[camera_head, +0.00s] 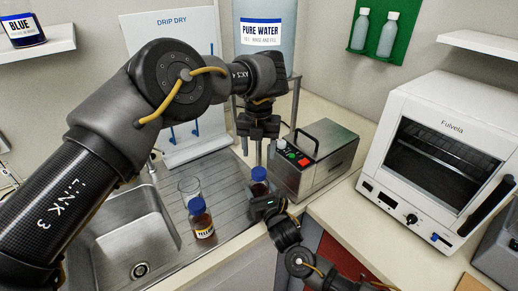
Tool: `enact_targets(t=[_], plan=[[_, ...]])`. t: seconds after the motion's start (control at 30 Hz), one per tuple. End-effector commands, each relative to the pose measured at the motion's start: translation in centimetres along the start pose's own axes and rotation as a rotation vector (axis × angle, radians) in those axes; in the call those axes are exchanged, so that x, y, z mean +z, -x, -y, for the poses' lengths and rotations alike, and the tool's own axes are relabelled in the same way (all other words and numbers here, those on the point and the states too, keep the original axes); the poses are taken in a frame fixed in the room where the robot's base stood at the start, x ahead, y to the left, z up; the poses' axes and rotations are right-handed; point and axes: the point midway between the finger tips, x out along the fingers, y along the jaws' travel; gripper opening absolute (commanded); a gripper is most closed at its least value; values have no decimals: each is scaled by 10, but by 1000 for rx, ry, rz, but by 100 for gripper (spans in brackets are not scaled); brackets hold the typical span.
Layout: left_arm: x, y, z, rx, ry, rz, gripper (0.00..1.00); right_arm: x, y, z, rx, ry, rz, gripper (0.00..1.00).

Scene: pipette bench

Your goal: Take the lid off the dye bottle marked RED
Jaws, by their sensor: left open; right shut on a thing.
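A brown bottle (259,188) with a blue lid (258,173) stands upright at the right end of the ribbed steel drainboard. Its label is hidden, so I cannot read whether it says RED. My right gripper (263,202) is shut on this bottle's body from the front right. My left gripper (258,138) is open and empty, pointing down above the blue lid and apart from it.
A clear glass (189,187) stands behind the yellow-labelled bottle. A steel device (318,160) with a black handle is close on the right. The sink (130,240) is at left. A PURE WATER tank (265,15) is behind, and a white oven (440,150) is at right.

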Motion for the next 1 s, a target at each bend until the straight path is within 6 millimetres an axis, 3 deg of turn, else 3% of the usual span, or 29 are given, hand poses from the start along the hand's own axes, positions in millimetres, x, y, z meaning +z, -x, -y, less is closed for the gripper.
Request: enact_targets(t=[0.23, 0.7, 1.0], plan=[[0, -9, 0, 0, -8, -3, 59, 1, 0, 0, 0, -1, 3, 0], [0, -72, 0, 0, -6, -1, 59, 2, 0, 0, 0, -1, 3, 0], [0, -80, 0, 0, -6, 0, 59, 1, 0, 0, 0, -1, 3, 0]])
